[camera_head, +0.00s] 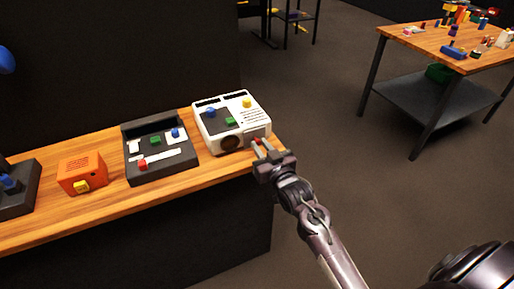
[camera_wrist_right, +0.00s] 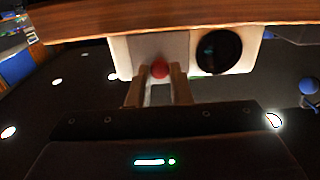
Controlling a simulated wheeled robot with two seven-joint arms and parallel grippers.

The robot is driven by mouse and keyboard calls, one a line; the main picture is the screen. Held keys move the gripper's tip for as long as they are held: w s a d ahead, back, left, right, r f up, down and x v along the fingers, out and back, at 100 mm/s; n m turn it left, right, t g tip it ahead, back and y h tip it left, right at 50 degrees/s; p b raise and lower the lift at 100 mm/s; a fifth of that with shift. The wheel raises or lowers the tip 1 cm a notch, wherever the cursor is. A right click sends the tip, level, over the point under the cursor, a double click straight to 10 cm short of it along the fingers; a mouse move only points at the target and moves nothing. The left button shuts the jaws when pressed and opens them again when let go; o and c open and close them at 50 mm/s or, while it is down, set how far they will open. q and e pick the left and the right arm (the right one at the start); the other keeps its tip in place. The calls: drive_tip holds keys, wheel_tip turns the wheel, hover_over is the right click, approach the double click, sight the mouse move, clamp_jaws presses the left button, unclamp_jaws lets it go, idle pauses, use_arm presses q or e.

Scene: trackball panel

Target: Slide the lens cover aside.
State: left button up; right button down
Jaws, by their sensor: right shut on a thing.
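The white box (camera_head: 210,132) stands at the right end of the wooden bench. On its front is a dark round lens (camera_head: 231,143), which also shows uncovered in the right wrist view (camera_wrist_right: 219,51). The grey lens cover (camera_wrist_right: 172,44) lies beside the lens, to its right in the head view, and carries a red knob (camera_wrist_right: 160,69). My right gripper (camera_head: 262,145) is at the front of the box, its two fingers shut on the red knob; it also shows in the wrist view (camera_wrist_right: 159,80). My left gripper is out of view.
A dark panel tray (camera_head: 160,172), an orange box (camera_head: 82,172) with a yellow knob, and another dark unit (camera_head: 25,187) stand along the bench to the left. A separate table (camera_head: 425,40) with small parts is at the back right. Open floor lies between.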

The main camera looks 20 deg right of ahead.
drive_tip(key=c, duration=1.3)
unclamp_jaws()
drive_tip(key=shift+s, duration=0.3)
drive_tip(key=s, duration=0.7)
drive_tip(key=shift+s+d, duration=0.1)
drive_tip(key=shift+s, duration=0.05)
